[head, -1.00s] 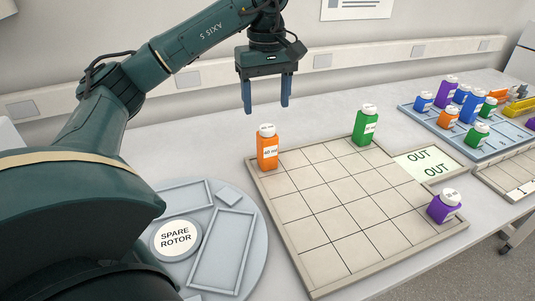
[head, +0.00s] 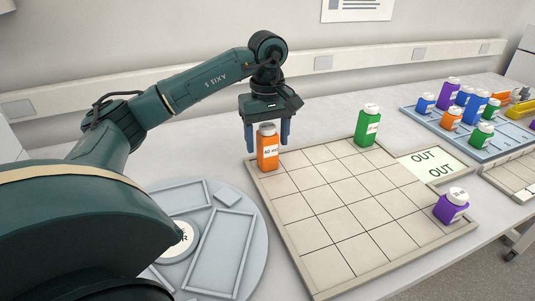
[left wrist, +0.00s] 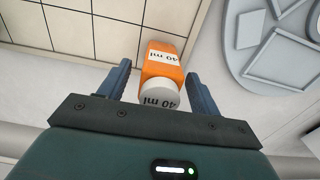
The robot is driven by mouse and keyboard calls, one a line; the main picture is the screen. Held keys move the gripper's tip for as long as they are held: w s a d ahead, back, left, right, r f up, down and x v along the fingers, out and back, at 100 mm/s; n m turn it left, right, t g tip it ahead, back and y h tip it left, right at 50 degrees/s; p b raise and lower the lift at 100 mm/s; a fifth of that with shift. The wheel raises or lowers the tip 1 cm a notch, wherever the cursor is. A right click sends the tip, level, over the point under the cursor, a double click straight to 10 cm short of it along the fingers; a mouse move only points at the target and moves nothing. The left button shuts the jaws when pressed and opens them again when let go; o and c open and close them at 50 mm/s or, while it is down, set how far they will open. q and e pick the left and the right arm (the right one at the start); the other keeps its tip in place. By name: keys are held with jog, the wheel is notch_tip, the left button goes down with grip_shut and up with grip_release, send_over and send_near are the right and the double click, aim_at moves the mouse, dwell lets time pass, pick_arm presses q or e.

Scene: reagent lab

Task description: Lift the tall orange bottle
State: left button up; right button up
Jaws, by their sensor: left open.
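The tall orange bottle (head: 268,150) has a white cap and a "40 ml" label. It stands upright at the back left corner of the gridded tray (head: 345,268). My left gripper (head: 267,142) points down with its two blue fingers open, one on each side of the bottle's upper part. In the left wrist view the orange bottle (left wrist: 162,70) lies between the open fingers (left wrist: 160,85), with a gap visible by the right finger. My right gripper is in neither view.
A green bottle (head: 367,127) stands at the tray's back edge and a purple bottle (head: 451,206) at its right side. A grey round tray (head: 258,262) lies at left. A blue rack (head: 415,116) with several bottles is at right.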

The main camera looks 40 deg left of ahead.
pick_arm(q)
jog(key=shift+c, duration=0.3)
jog(key=c, duration=1)
